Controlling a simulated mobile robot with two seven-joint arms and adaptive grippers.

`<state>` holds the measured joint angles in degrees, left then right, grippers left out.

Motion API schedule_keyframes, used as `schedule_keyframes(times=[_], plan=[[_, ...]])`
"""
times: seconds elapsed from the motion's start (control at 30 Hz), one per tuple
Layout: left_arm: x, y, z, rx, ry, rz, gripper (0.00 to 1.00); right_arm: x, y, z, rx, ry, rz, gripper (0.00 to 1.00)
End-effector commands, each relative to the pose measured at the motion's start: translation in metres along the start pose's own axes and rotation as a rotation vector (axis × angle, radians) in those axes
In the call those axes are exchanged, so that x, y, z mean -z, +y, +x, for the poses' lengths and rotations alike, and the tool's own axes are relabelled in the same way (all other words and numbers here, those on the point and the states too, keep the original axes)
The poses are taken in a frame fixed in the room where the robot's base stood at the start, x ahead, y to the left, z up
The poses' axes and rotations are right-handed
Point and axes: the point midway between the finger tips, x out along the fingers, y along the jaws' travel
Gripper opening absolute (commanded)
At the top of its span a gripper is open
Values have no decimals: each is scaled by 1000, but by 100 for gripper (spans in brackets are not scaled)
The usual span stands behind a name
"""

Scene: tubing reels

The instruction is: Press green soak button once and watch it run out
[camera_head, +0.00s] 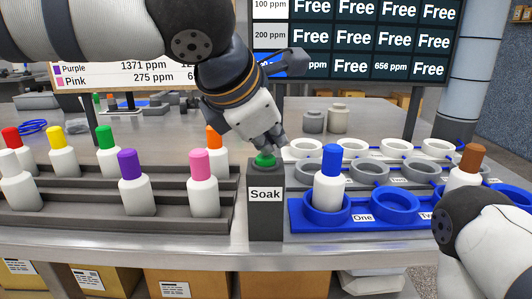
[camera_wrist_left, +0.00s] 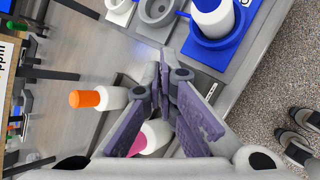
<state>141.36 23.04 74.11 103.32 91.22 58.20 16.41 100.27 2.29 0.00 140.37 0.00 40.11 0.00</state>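The green soak button (camera_head: 264,159) sits on top of a dark grey post labelled "Soak" (camera_head: 265,215) at the front middle of the bench. My left gripper (camera_head: 277,138) comes down over it from above, its tips just above or at the button; I cannot tell whether they touch. In the left wrist view its fingers (camera_wrist_left: 168,78) come together at the tips with nothing held between them, and they hide the button. My right arm shows at the lower right, but its gripper is out of view.
A grey stepped rack (camera_head: 100,222) with several coloured-cap bottles stands left of the post. A blue tray (camera_head: 300,222) of rings stands right, holding a blue-capped bottle (camera_head: 329,190); a brown-capped bottle (camera_head: 466,168) stands farther right. A board (camera_head: 350,40) shows "Free" entries and ppm readings.

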Motion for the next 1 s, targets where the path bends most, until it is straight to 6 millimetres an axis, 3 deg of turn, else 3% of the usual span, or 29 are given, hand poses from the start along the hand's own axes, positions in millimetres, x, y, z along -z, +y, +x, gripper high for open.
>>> schedule_keyframes(times=[0.43, 1.0], plan=[[-7, 8, -9, -7, -8, 0, 0, 0, 0, 0, 0, 2, 0, 40], [-32, 32, -44, -8, -10, 1, 0, 1, 0, -1, 0, 3, 0, 40]])
